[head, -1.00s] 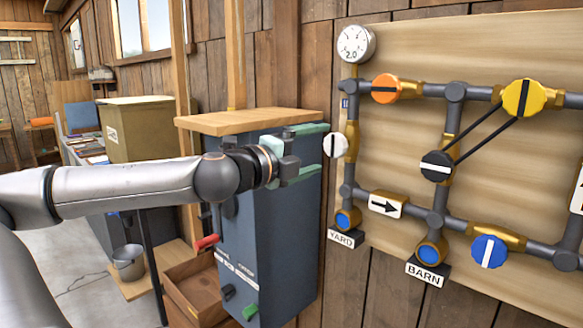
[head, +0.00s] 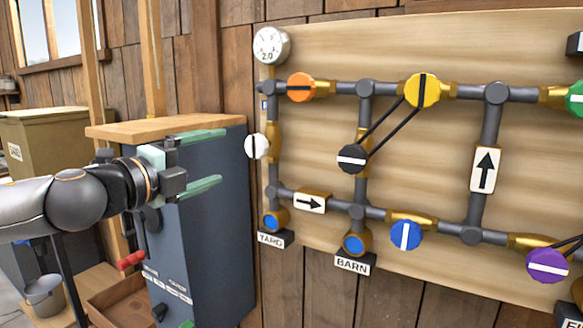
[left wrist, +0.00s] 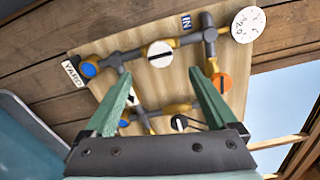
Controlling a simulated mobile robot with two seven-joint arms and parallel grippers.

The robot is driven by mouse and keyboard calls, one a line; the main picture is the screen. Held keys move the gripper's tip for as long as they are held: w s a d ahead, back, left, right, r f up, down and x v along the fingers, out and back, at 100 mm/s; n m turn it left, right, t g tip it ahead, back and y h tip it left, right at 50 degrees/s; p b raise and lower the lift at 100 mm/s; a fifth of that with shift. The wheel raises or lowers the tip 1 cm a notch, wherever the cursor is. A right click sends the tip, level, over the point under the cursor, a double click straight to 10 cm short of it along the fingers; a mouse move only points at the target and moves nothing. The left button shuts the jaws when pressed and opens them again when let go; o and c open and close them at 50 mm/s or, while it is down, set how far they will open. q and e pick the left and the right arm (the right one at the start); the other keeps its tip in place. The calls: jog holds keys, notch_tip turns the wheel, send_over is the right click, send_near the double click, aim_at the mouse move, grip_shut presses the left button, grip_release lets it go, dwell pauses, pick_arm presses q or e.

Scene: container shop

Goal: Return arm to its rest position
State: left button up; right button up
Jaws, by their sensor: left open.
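My left arm comes in from the left in the head view. Its gripper (head: 205,160) is open and empty, with two green fingers spread apart in front of the blue-grey cabinet (head: 205,240). In the left wrist view the fingers (left wrist: 160,90) point towards the pipe board, with nothing between them. The nearest valve is the white knob (head: 256,147), to the right of the fingertips and apart from them in the head view; it also shows in the left wrist view (left wrist: 160,54). My right gripper is not in view.
The wooden pipe board (head: 430,160) holds a gauge (head: 271,46), an orange knob (head: 301,87), a yellow knob (head: 422,90) and a blue knob (head: 406,235). A wooden drawer (head: 120,300), a red handle (head: 131,261) and a bucket (head: 44,294) are low at left.

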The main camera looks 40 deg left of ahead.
pick_arm(q)
jog(key=w+d+f+g+h+p, duration=0.3)
jog(key=w+d+f+h, duration=0.2)
jog(key=w+d+f, duration=0.5)
jog(key=d+f+n+g+h+p, duration=0.15)
jog(key=d+f, duration=0.25)
jog(key=f, duration=0.4)
jog(key=d+f+n+h+p, duration=0.15)
jog(key=d+f, duration=0.25)
jog(key=f, duration=0.5)
jog(key=s+d+f+n+g+y+p, duration=0.1)
jog(key=s+d+f+n, duration=0.2)
jog(key=s+f, duration=0.4)
jog(key=s+d+f+n+g+y+p, duration=0.1)
jog(key=s+d+f+n+p, duration=0.1)
jog(key=s+f+n, duration=0.4)
jog(key=s+d+f+n+g+y+p, duration=0.1)
jog(key=s+d+f+n, duration=0.3)
jog(key=s+f, duration=0.4)
notch_tip(320, 180, down, 3)
jog(key=shift+s+f+n+g+y+p, duration=0.2)
jog(key=shift+n+g+y+p, duration=0.15)
jog(key=shift+g, duration=0.2)
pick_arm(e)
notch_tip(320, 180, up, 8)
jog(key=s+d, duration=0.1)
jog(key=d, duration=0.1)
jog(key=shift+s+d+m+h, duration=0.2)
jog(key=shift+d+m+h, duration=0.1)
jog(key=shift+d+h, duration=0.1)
